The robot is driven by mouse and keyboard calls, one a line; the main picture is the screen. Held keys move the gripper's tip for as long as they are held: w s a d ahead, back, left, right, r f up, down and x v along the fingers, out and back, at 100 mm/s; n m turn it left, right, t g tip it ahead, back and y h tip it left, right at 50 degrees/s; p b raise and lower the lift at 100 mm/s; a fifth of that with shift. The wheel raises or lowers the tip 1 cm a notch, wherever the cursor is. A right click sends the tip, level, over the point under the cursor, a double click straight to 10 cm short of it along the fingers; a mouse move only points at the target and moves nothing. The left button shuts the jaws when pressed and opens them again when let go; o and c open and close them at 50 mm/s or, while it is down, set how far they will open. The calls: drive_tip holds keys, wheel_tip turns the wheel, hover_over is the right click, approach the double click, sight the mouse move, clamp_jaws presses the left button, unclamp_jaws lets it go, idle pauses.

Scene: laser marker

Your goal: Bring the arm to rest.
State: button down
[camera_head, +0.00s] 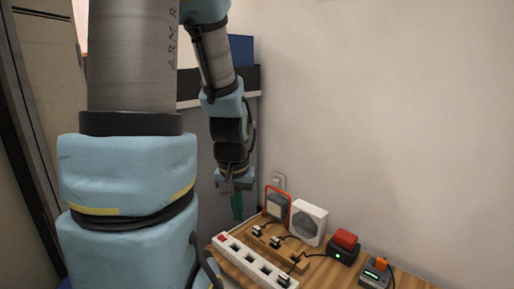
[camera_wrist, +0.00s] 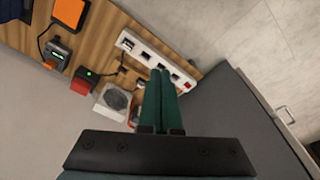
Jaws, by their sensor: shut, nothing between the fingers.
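My gripper (camera_head: 237,207) hangs with its fingers pointing down, left of the wooden table's far end in the head view. In the wrist view its two green fingers (camera_wrist: 162,72) lie side by side, shut, with nothing seen between them. They are above the table's edge and overlap part of the view of the white power strip (camera_wrist: 150,55). My arm comes down from the top of the head view, and its large links fill the left side. The fingertips appear clear of the things on the table, though the exact gap cannot be told.
The wooden table (camera_head: 318,277) holds the power strip (camera_head: 247,262), a white fan-like box (camera_head: 308,222), an orange-framed lamp (camera_head: 277,206), a black box with a red top (camera_head: 344,247) and a small orange-topped device (camera_head: 376,273). A plain wall (camera_head: 390,120) stands behind. A grey cabinet (camera_wrist: 235,115) is beside the table.

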wheel_tip(320, 180, up, 40)
drive_tip(key=s+a+p, duration=0.2)
drive_tip(key=p, duration=3.6)
drive_tip(key=shift+s+a+n, duration=0.15)
drive_tip(key=shift+n, duration=0.25)
